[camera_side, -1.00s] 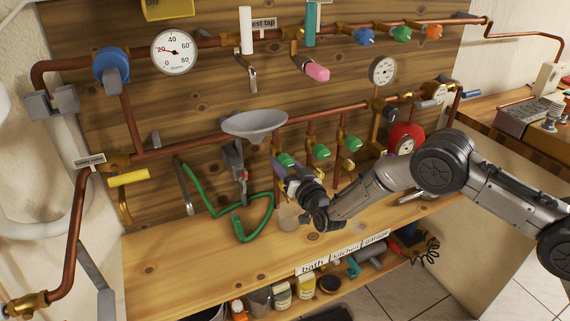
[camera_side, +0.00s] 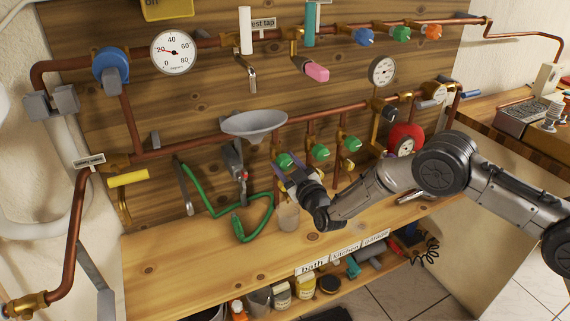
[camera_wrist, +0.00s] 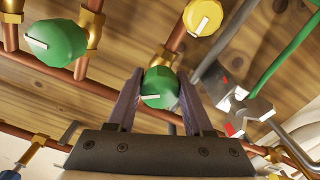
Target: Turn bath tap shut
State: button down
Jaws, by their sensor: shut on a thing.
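The bath tap is the leftmost of three green knobs (camera_side: 285,159), on a copper pipe above the "bath" label (camera_side: 312,268). In the wrist view this green knob (camera_wrist: 160,86) sits between my two fingers, with a white pointer line lying nearly level across it. My gripper (camera_side: 288,166) is shut on the knob, one finger on each side; the wrist view shows the same gripper (camera_wrist: 160,76). The contact faces are partly hidden. The middle green knob (camera_side: 320,151) and the right green knob (camera_side: 352,144) stand clear of my gripper.
A grey funnel bowl (camera_side: 254,124) is mounted up and left of the tap. A green hose (camera_side: 205,207) hangs to the left. A yellow knob (camera_wrist: 203,17) is nearby in the wrist view.

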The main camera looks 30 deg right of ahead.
jog(key=n, duration=0.5)
jog(key=shift+d+n, duration=0.1)
jog(key=shift+n, duration=0.2)
jog(key=n, duration=0.5)
jog(key=shift+n, duration=0.3)
jog(key=shift+c, duration=1.5)
grip_release()
jog(key=shift+r, duration=0.1)
jog(key=s, duration=1.3)
jog(key=shift+s, duration=0.4)
